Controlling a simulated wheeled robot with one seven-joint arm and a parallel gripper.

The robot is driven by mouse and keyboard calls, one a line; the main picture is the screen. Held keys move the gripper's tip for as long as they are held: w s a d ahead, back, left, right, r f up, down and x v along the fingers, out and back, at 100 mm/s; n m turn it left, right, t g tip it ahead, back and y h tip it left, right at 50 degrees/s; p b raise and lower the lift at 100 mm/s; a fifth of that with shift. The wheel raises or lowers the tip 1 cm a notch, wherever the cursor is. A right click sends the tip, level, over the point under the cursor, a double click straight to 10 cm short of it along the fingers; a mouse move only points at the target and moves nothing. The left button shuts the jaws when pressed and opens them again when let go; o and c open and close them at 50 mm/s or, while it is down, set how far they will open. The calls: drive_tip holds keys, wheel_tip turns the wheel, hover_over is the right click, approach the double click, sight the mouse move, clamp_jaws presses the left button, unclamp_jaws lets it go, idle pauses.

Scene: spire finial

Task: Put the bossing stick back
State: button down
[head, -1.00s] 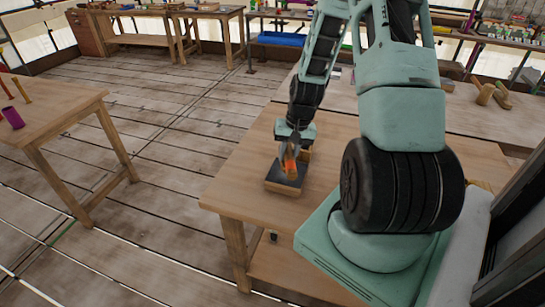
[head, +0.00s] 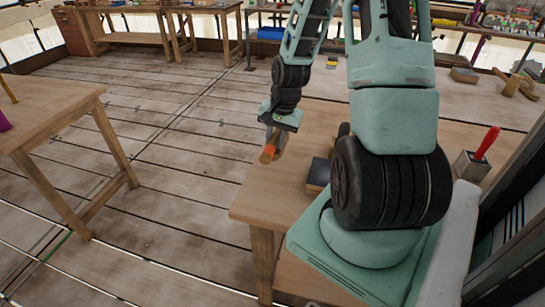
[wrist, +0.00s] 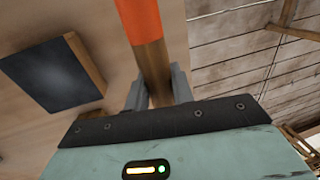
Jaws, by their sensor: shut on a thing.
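The bossing stick (head: 268,153) is a wooden stick with an orange part. My gripper (head: 273,138) is shut on it near the left edge of the workbench (head: 268,195). In the wrist view, the stick (wrist: 139,22) stands out between the two grey fingers (wrist: 159,92), its bare wood between them and its orange part beyond. Whether its lower end touches the bench cannot be told. A wooden block with a dark top (head: 318,174) lies on the bench right of the gripper, partly behind my arm. It also shows at the left in the wrist view (wrist: 50,75), apart from the stick.
A holder (head: 470,166) with a red-handled tool (head: 487,143) stands at the right. A wooden mallet (head: 515,84) and a block (head: 464,75) lie farther back. Another table (head: 55,115) stands at the left across open plank floor (head: 180,170).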

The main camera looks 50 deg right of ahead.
sight(275, 155)
drive_tip(key=shift+f, duration=2.9)
drive_tip(key=shift+f, duration=0.1)
drive_tip(key=c, duration=1.2)
unclamp_jaws()
drive_tip(key=shift+s, duration=0.1)
wheel_tip(275, 155, up, 12)
drive_tip(key=s, duration=0.2)
drive_tip(key=a+r+n+g, duration=0.15)
drive_tip(key=a+n, duration=0.35)
drive_tip(key=a, duration=0.6)
drive_tip(key=a+r+n, duration=0.3)
drive_tip(key=a+n, duration=0.2)
drive_tip(key=a, duration=0.6)
drive_tip(key=s+a+r+n, duration=0.1)
drive_tip(key=s+a+n, duration=0.2)
drive_tip(key=s+a, duration=0.1)
drive_tip(key=s+a+r+n, duration=0.1)
drive_tip(key=s+a+n, duration=0.3)
drive_tip(key=s+a, duration=0.1)
drive_tip(key=s+a+r+n, duration=0.1)
drive_tip(key=s+a+n, duration=0.3)
drive_tip(key=a, duration=0.2)
drive_tip(key=shift+s+a+r, duration=0.15)
drive_tip(key=shift+s+r, duration=0.1)
drive_tip(key=shift+s, duration=0.05)
